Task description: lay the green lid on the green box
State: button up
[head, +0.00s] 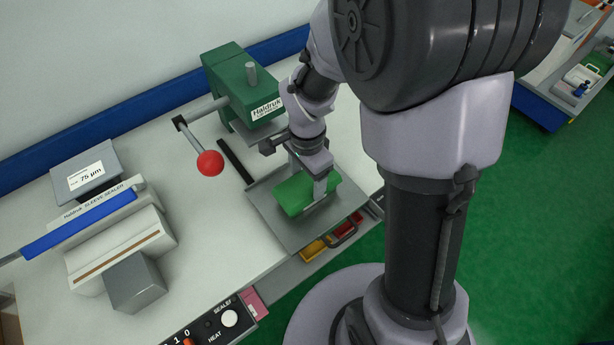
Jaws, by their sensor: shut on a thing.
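A green block-like thing (290,196) shows under my gripper, above or on a grey tray (268,213) at the bench's right front corner. My gripper (312,190) points down and its fingers straddle this green thing, shut on it. Its upper face looks like the green lid. I cannot tell lid and box apart here, nor whether the lid touches the box. The wrist and fingers hide part of the green top.
A green Haldruk machine (235,90) with a red-knobbed lever (210,163) stands behind the tray. A sleeve sealer (115,235) stands at left. An open drawer with yellow and red bins (315,249) is below the tray.

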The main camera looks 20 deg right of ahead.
dwell(0.4)
jog(key=shift+f+b, duration=0.35)
jog(key=shift+f, duration=0.05)
jog(key=o, duration=1.4)
notch_tip(320, 180, up, 18)
jog(key=p, duration=0.7)
jog(key=s+a+r+n+t+y+b, duration=0.1)
jog(key=s+a+n+t+b, duration=0.1)
jog(key=s+n, duration=0.3)
jog(key=s+a+r+n+t+y+b, duration=0.1)
jog(key=s+n+t+b, duration=0.2)
jog(key=s, duration=0.5)
jog(key=shift+a+r+n+t+b, duration=0.25)
jog(key=shift+a+n+t+b, duration=0.25)
jog(key=shift+n, duration=0.5)
